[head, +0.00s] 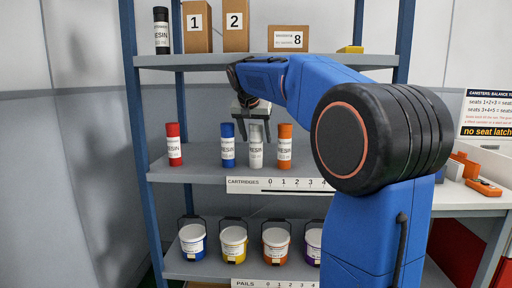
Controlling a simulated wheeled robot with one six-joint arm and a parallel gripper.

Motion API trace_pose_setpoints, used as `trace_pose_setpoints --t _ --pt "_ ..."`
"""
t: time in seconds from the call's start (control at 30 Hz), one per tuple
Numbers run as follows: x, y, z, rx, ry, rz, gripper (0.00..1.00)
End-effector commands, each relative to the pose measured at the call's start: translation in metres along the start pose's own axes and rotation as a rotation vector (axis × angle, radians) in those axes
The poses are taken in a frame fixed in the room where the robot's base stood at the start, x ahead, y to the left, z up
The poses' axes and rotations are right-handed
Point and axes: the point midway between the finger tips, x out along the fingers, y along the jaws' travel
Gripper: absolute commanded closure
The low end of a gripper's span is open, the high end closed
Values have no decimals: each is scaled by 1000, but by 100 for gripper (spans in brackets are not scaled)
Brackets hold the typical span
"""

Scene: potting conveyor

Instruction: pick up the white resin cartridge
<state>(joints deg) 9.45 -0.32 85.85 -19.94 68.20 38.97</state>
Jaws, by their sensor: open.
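The white resin cartridge (256,146) stands upright on the middle shelf, between a blue cartridge (228,146) on its left and an orange cartridge (284,147) on its right. My gripper (254,132) is open and points down at the white cartridge's upper part. Its fingers show near the cartridge's top, and the one on the right hangs between the white and orange cartridges. I cannot tell whether the fingers touch the white cartridge. My blue arm reaches in from the right and hides part of the shelf.
A red cartridge (173,145) stands farther left on the same shelf (200,172). The upper shelf (190,60) holds a black cartridge (161,31) and boxes numbered 1 (197,27), 2 (236,25) and 8 (288,39). Several pails stand below. Neighbouring cartridges leave narrow gaps.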

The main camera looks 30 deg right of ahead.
Motion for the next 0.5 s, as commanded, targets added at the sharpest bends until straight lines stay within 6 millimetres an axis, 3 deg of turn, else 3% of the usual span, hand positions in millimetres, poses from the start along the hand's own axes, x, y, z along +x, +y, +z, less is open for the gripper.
trace_pose_setpoints --t 0.27,0.5 --pt "36 -1 -1 0 -1 1 38" --pt "40 -1 -2 0 0 0 38"
